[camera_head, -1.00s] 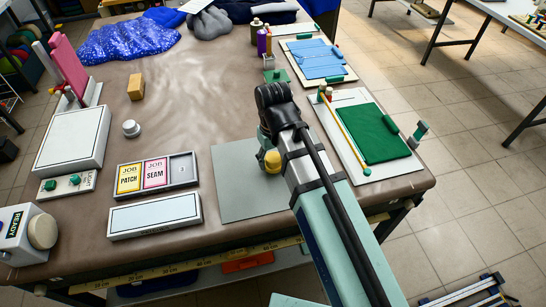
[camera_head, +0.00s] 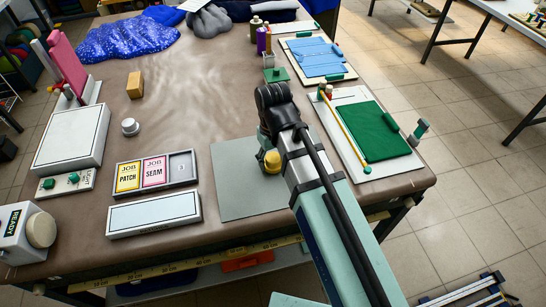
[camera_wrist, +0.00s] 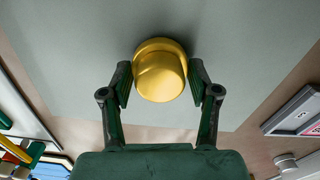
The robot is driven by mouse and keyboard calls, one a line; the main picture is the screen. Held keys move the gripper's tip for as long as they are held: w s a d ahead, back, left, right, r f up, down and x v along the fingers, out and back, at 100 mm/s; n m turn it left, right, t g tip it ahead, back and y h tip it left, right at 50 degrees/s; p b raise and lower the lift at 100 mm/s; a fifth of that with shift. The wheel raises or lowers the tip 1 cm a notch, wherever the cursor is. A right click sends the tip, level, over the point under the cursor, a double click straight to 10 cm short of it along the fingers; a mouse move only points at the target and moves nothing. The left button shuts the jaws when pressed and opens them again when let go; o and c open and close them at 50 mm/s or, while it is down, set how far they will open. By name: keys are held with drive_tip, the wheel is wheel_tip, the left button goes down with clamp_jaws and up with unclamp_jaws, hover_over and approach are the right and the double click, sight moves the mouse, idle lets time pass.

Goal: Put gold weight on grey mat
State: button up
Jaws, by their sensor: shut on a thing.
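The gold weight (camera_head: 272,162) is a small round brass-coloured piece with a narrower knob. It is over the right part of the grey mat (camera_head: 235,195), partly behind my arm in the head view. In the wrist view my gripper (camera_wrist: 160,82) has its two dark green fingers on either side of the gold weight (camera_wrist: 160,75), shut on its knob. The grey mat (camera_wrist: 235,45) spreads beneath it. I cannot tell whether the weight's base touches the mat. In the head view my arm hides most of the gripper.
Left of the mat lie a card tray (camera_head: 183,167) and a pale-topped block (camera_head: 155,214). A silver weight (camera_head: 130,127) stands farther back. Right of my arm is a board with a green cloth (camera_head: 376,131) and a yellow stick (camera_head: 345,132). The brown table centre is clear.

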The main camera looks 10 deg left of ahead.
drive_tip(key=shift+f, duration=0.3)
drive_tip(key=o, duration=1.7)
drive_tip(key=shift+r, duration=0.1)
drive_tip(key=shift+r+p, duration=2.95)
drive_tip(key=shift+r, duration=0.5)
